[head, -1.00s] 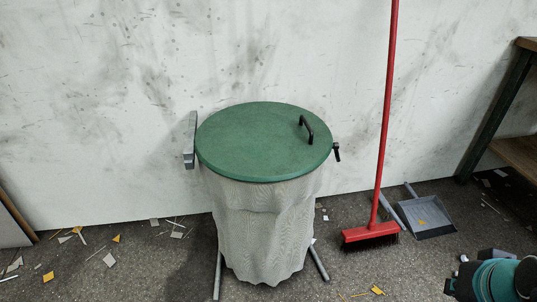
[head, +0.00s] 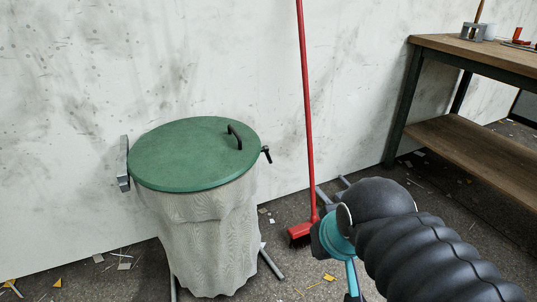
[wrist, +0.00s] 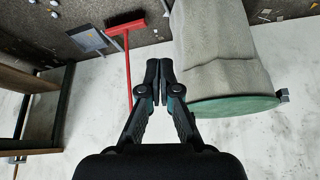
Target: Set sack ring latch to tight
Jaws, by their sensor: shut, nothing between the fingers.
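The sack holder stands by the wall with a grey fabric sack (head: 205,240) hanging below a round green lid (head: 195,153). The lid is closed and has a black handle (head: 235,136). A small black latch lever (head: 266,154) sticks out at the right side of the ring, under the lid's edge. The sack (wrist: 218,50) and lid (wrist: 235,105) also show in the wrist view, at the right, upside down. My gripper (wrist: 159,62) is shut and empty, apart from the sack. The latch cannot be made out in the wrist view. My arm fills the lower right of the head view.
A red broom (head: 306,120) leans on the wall right of the sack. A grey dustpan (wrist: 88,40) lies by it. A wooden workbench (head: 470,47) with a lower shelf stands at the right. Scraps litter the floor. A grey bracket (head: 124,163) is left of the lid.

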